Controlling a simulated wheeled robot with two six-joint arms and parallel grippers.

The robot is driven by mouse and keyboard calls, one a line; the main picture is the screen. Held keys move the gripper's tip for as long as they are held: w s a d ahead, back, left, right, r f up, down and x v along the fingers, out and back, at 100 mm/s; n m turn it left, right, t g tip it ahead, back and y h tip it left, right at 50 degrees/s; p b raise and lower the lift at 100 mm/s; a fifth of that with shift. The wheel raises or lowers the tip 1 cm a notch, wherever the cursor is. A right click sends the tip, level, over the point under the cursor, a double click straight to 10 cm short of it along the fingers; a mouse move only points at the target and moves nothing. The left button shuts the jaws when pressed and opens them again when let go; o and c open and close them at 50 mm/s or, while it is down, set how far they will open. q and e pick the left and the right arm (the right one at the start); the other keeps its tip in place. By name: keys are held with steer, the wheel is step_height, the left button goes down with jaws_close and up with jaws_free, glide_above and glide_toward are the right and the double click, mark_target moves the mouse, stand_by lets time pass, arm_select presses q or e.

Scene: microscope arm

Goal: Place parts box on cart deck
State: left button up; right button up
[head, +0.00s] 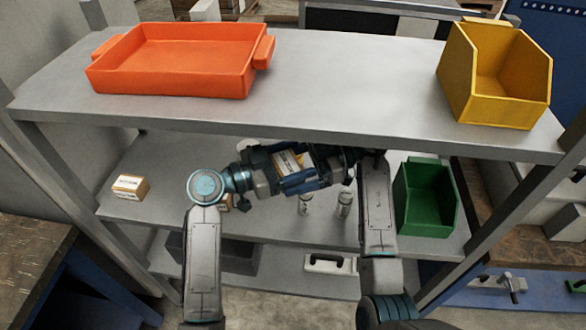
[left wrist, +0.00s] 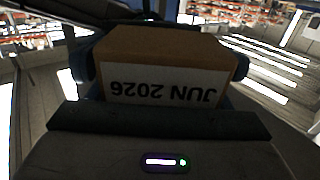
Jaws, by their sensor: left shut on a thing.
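My left gripper (head: 291,166) is shut on a small brown parts box with a white label (head: 284,161), under the front edge of the upper grey deck (head: 330,75). In the left wrist view the box (left wrist: 165,65) sits between the fingers, its label reading "JUN 2026" upside down. My right gripper (head: 338,160) is close to the right of the box; the overlapping arms hide whether its jaws are open. A similar box (head: 130,187) stands on the left of the lower grey deck (head: 165,165). Which deck is the cart deck is not marked.
An orange tray (head: 175,62) and a yellow bin (head: 495,75) stand on the upper deck, with clear room between them. A green bin (head: 427,198) and two small cylinders (head: 343,205) stand on the lower deck. Grey posts frame both sides.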

steer(key=c, duration=0.7)
arm_select(q)
steer(key=o, duration=1.3)
arm_select(e)
steer(key=shift+c, duration=1.4)
arm_select(q)
steer(key=shift+a, duration=0.1)
